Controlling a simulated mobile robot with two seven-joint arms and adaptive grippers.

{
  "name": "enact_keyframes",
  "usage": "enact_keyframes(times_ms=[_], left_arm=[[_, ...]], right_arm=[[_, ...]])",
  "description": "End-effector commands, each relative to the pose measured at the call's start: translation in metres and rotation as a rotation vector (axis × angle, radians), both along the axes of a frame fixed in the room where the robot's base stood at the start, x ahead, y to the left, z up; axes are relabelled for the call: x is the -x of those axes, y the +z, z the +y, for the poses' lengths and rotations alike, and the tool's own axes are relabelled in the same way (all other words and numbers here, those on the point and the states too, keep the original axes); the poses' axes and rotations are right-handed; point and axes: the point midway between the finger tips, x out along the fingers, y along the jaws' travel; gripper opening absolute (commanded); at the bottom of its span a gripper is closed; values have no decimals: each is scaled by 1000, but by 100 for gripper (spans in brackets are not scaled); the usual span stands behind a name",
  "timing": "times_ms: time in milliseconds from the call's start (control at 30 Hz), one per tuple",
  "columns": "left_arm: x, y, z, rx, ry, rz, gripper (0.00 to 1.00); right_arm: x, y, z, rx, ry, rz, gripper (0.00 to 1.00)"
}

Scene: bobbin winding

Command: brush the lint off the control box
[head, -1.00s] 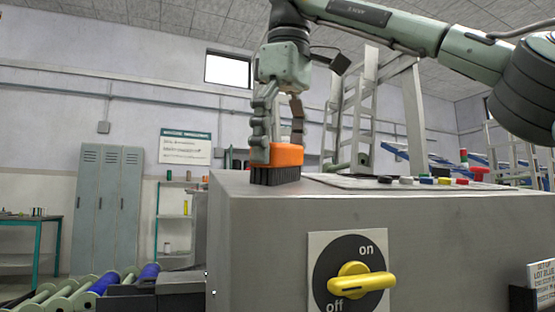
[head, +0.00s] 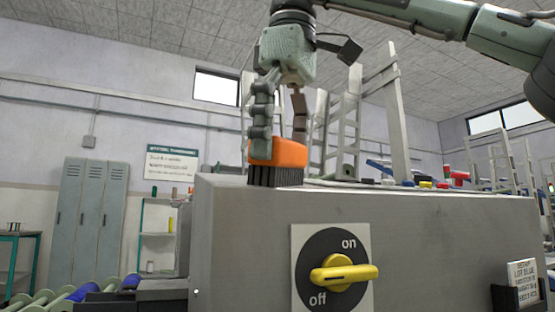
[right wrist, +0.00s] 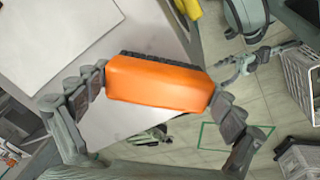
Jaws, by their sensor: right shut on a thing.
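The grey control box (head: 235,235) fills the lower middle of the head view, with a yellow on/off knob (head: 340,273) on its front. My right gripper (head: 278,133) points down and is shut on an orange brush (head: 278,152). The dark bristles face down at the box's top front edge, left of centre; I cannot tell if they touch. In the right wrist view the orange brush (right wrist: 160,82) lies crosswise between both fingers. A tiny pale speck (head: 196,292) shows low on the box's left front; I cannot tell if it is lint.
A card holder (head: 520,288) is at the right front. Pale frames (head: 350,120) rise behind the box.

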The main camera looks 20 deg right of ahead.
Motion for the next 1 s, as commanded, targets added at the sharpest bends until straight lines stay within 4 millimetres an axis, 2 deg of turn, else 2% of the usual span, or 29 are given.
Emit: enact_keyframes(times_ms=[367,900,1000], left_arm=[[0,4,0,0,0,0,78],[0,52,0,0,0,0,78],[0,56,0,0,0,0,78]], right_arm=[[1,4,0,0,0,0,71],[12,56,1,1,0,-1,71],[13,60,1,1,0,-1,71]])
